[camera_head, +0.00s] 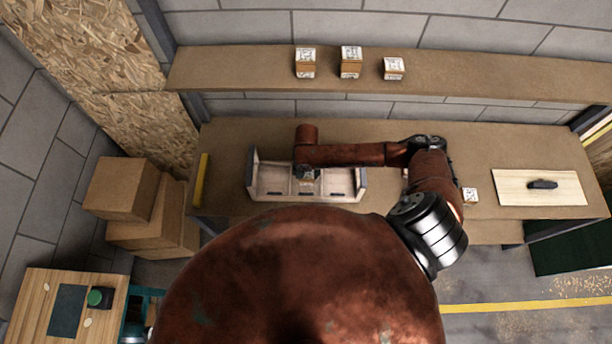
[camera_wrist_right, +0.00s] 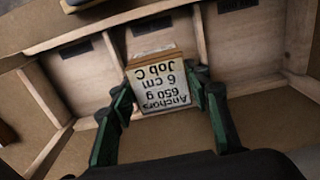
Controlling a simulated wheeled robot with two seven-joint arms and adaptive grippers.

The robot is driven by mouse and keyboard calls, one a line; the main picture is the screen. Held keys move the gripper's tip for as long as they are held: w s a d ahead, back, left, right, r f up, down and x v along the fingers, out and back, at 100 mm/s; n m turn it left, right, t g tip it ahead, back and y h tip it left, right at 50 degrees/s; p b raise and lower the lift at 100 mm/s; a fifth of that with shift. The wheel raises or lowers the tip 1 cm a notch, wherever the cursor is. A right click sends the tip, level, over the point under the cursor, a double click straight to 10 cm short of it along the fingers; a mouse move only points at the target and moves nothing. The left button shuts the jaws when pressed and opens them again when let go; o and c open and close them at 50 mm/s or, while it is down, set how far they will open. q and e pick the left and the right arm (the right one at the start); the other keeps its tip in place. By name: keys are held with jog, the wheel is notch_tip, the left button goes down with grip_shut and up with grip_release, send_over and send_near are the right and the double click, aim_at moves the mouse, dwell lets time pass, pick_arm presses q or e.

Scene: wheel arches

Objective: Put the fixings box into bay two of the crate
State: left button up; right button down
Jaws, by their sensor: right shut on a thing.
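The fixings box (camera_wrist_right: 162,88), small with a white label reading "Anchors 650 g 6 cm Job C", is between the fingers of my right gripper (camera_wrist_right: 165,100), which is shut on it. The pale wooden crate (camera_head: 270,193) stands on the bench, with three bays side by side. In the wrist view its dividers (camera_wrist_right: 203,38) rise on either side of the box, which lines up with the middle bay. I cannot tell whether the box touches the crate floor. In the head view my right gripper (camera_head: 307,172) is over the crate's middle, partly hidden by its arm. My left gripper is not in view.
Three similar boxes (camera_head: 350,62) stand on the shelf above. Another small box (camera_head: 470,195) is on the bench to the right, beside a pale board (camera_head: 510,186) with a black object (camera_head: 542,184). A yellow bar (camera_head: 201,180) lies at the bench's left end. Cardboard boxes (camera_head: 121,188) are stacked left.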

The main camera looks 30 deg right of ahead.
aim_at(306, 177)
jog(key=shift+w+f, duration=0.15)
jog(key=shift+f, duration=1.4)
jog(key=c, duration=1)
grip_release()
jog(key=shift+f, duration=0.15)
jog(key=shift+c, duration=0.2)
notch_tip(306, 177, up, 12)
jog(key=shift+r, duration=0.15)
